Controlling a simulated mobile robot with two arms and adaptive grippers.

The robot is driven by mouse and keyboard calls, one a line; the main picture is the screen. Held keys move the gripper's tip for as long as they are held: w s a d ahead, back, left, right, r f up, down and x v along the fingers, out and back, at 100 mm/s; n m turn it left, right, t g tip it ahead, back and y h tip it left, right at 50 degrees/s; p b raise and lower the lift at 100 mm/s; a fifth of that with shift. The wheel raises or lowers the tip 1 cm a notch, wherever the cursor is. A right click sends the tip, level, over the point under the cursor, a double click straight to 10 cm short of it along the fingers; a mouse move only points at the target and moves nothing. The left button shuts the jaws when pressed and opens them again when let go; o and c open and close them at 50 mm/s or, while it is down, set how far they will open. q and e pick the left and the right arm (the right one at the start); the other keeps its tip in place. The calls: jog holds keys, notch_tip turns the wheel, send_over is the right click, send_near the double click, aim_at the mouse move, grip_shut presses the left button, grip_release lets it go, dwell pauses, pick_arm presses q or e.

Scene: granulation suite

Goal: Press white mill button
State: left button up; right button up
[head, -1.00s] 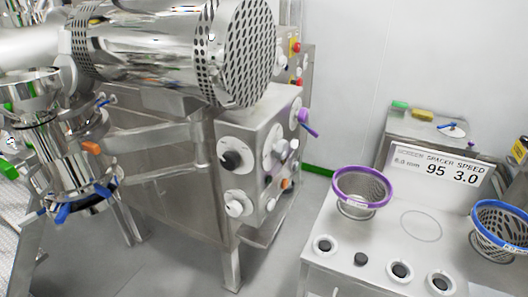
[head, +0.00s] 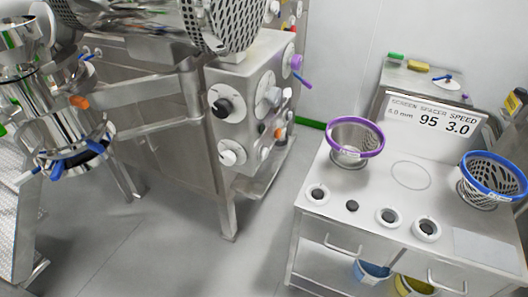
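The mill (head: 140,110) is a steel machine at the left and centre of the head view, with a boxy control housing (head: 250,75) at its right end. On the housing's front face, a white round button or knob (head: 230,154) sits on a pale disc, below a black knob (head: 222,107). More round controls are on the right-hand face, including a grey one (head: 268,101) and a small orange one (head: 279,132). I cannot tell by label which is the mill button. Neither of my grippers is in view.
Bare grey floor (head: 165,240) lies before the mill. A hopper assembly (head: 65,120) hangs at left.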

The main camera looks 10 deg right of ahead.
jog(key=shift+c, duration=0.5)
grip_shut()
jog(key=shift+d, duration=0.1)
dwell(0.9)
